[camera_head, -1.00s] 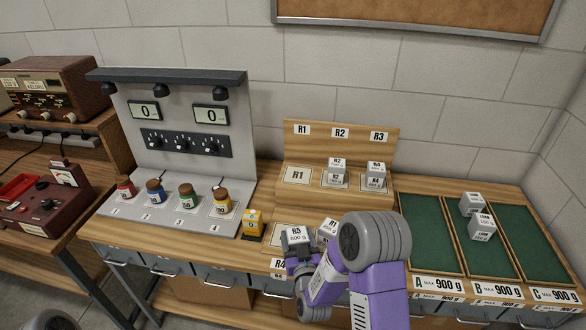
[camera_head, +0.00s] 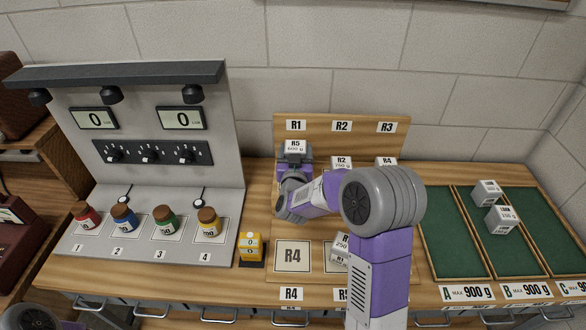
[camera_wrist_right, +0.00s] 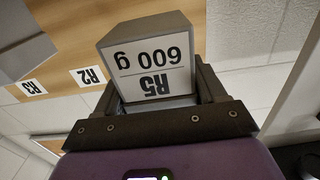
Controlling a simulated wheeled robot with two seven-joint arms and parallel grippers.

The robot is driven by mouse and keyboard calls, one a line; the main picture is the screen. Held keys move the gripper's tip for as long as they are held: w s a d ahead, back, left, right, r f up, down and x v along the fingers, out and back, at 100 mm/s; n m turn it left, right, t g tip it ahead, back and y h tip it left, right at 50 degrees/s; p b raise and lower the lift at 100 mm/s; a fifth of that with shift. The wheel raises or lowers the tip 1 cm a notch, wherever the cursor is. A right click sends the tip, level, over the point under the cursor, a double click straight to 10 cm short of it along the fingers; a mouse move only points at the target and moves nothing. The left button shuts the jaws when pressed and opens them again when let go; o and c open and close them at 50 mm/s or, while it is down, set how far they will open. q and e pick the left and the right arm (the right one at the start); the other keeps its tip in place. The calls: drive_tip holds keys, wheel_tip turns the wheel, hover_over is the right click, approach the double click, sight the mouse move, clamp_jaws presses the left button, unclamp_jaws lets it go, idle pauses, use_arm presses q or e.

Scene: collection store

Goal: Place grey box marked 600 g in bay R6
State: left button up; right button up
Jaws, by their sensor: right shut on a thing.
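The grey box marked R5 600 g (camera_head: 295,147) is between the jaws of my right gripper (camera_head: 294,160), in front of the back board by the R1 label. It shows upside down in the right wrist view (camera_wrist_right: 152,62), the jaws (camera_wrist_right: 160,95) shut on its sides. I cannot tell whether it touches the shelf. Bay R6 and its label are hidden behind my right arm; the R4 label (camera_head: 291,293) and part of the R5 label (camera_head: 342,294) show on the front edge. My left gripper is not in view.
Grey boxes stand under R2 (camera_head: 341,163) and R3 (camera_head: 387,162). Another grey box (camera_head: 340,254) is in the front row beside the empty R4 bay (camera_head: 292,256). A yellow block (camera_head: 250,248) stands left of the rack. Green trays (camera_head: 450,225) are at right, two boxes in the middle one.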

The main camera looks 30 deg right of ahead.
drive_tip(key=shift+w+f+b, duration=0.1)
drive_tip(key=shift+f+b, duration=0.45)
drive_tip(key=shift+f, duration=2.3)
drive_tip(key=shift+f, duration=0.15)
drive_tip(key=o, duration=1.6)
drive_tip(key=shift+c, duration=0.2)
